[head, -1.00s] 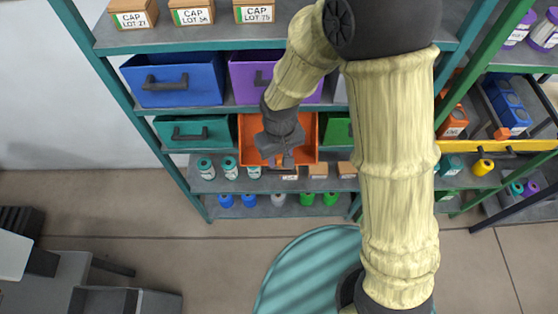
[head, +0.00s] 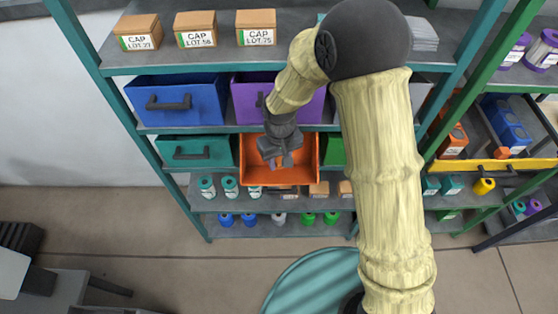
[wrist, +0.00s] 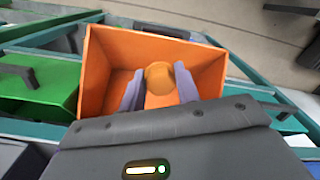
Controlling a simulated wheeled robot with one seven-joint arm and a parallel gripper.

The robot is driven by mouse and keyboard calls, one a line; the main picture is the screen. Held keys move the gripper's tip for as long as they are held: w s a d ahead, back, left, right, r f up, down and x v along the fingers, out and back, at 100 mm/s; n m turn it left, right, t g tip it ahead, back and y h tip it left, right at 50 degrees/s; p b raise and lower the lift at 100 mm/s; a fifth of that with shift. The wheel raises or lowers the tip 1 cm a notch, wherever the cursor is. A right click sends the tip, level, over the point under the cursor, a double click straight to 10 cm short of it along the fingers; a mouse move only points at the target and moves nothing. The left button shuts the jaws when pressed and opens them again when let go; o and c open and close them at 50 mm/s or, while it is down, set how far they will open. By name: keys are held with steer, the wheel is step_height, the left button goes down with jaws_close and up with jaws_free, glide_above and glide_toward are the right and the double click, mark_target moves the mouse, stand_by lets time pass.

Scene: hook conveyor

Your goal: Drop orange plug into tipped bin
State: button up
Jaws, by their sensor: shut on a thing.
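The orange bin (head: 308,160) is tipped out of the shelf, its open inside facing up and outward. It also shows in the wrist view (wrist: 105,58). My gripper (head: 278,162) is over the bin's opening in the head view. In the wrist view my gripper (wrist: 159,88) has its two grey-violet fingers on either side of the orange plug (wrist: 158,76), shut on it. The plug lies against the orange bin interior in that view, so its exact height above the bin floor is hard to tell. My gripper mostly hides the plug in the head view.
A blue bin (head: 180,103) and a purple bin (head: 250,98) sit above. A teal bin (head: 190,152) and a green bin (head: 333,150) flank the orange one. Small bottles (head: 230,187) and boxes stand on the shelf below. Labelled cap boxes (head: 195,30) are on top.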

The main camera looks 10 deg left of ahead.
steer(key=o, duration=1)
steer(key=shift+o, duration=0.2)
step_height(320, 180, up, 17)
steer(key=b, duration=0.3)
steer(key=shift+r, duration=0.2)
stand_by(0.3)
steer(key=s+d+f+m+t, duration=0.1)
steer(key=s+d+f+m, duration=0.1)
steer(key=d, duration=0.6)
steer(key=s+d+f+m, duration=0.2)
steer(key=d+f+m, duration=0.1)
steer(key=d, duration=0.6)
steer(key=s+d+f+m+t, duration=0.1)
steer(key=s+d+f+m, duration=0.1)
steer(key=d, duration=0.6)
steer(key=shift+s+d+f+t, duration=0.35)
steer(key=shift+s+f, duration=0.25)
steer(key=shift+f, duration=0.1)
